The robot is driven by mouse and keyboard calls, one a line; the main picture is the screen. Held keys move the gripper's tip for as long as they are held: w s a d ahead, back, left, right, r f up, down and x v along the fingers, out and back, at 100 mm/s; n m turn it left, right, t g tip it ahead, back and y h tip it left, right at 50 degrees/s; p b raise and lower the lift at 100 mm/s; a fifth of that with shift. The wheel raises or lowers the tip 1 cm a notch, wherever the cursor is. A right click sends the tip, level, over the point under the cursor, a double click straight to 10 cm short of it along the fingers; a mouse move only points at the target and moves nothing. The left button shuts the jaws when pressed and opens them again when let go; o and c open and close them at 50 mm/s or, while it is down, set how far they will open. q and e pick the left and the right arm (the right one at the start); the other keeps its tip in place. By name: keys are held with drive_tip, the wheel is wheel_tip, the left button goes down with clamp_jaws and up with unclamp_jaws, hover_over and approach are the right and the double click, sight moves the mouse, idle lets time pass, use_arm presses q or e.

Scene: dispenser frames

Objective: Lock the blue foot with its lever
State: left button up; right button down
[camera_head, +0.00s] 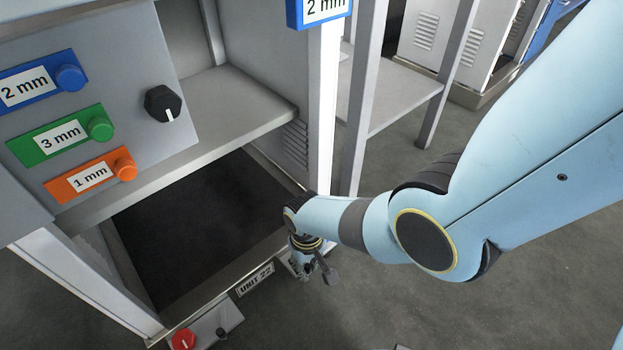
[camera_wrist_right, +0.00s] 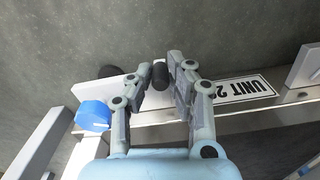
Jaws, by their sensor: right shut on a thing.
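In the right wrist view, a blue knob (camera_wrist_right: 93,115) sits on the left part of a pale plate (camera_wrist_right: 122,88), marking the blue foot. A dark lever knob (camera_wrist_right: 160,75) stands between the two fingers of my right gripper (camera_wrist_right: 160,70), which is shut on it. In the head view my right gripper (camera_head: 305,266) is low at the front right corner of the dispenser frame, and its hand and wrist hide most of the blue foot and lever there. The lever's exact angle cannot be told. My left gripper is not in view.
A red knob (camera_head: 183,340) and a small dark lever (camera_head: 222,333) are at the bottom of the head view. The UNIT 22 label (camera_head: 256,280) is on the frame's lower rail. A white post (camera_head: 322,120) rises behind my wrist. Open floor (camera_head: 480,220) lies to the right.

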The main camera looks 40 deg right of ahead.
drive_tip(key=m, duration=0.1)
drive_tip(key=a+m, duration=0.1)
drive_tip(key=m, duration=0.1)
drive_tip(key=shift+w+a, duration=0.1)
drive_tip(key=shift+a, duration=0.2)
drive_tip(key=shift+w+a+m, duration=0.1)
drive_tip(key=shift+a+m, duration=0.15)
drive_tip(key=shift+m, duration=0.4)
drive_tip(key=shift+w+a+m, duration=0.1)
drive_tip(key=shift+a+m, duration=0.1)
drive_tip(key=shift+m, duration=0.45)
drive_tip(key=shift+a, duration=0.1)
drive_tip(key=c, duration=1.2)
unclamp_jaws()
drive_tip(key=shift+c, duration=0.2)
drive_tip(key=shift+r, duration=0.1)
wheel_tip(320, 180, up, 12)
